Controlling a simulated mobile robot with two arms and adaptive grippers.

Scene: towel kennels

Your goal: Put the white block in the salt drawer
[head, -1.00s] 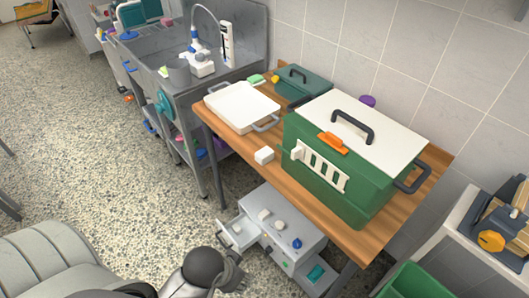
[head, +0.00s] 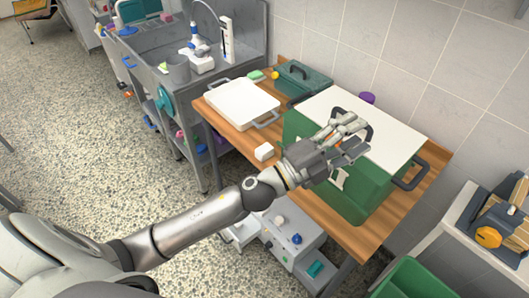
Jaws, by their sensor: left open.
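A small white block (head: 264,152) sits on the wooden table, left of a green box with a white lid. My left gripper (head: 361,135) is open above the lid, beside its dark handle, to the right of the block and apart from it. My left forearm crosses in front of the green box and hides part of it. A grey drawer unit (head: 308,243) stands low under the table edge. A pale drawer (head: 243,232) is pulled out at its left, partly hidden by my arm; I cannot read a salt label. My right gripper is not in view.
The green box (head: 371,187) fills the table's right part. A white tray (head: 243,103) and a dark green box (head: 303,80) stand behind the block. The table (head: 373,237) has bare wood along its front edge. A metal sink stands to the left.

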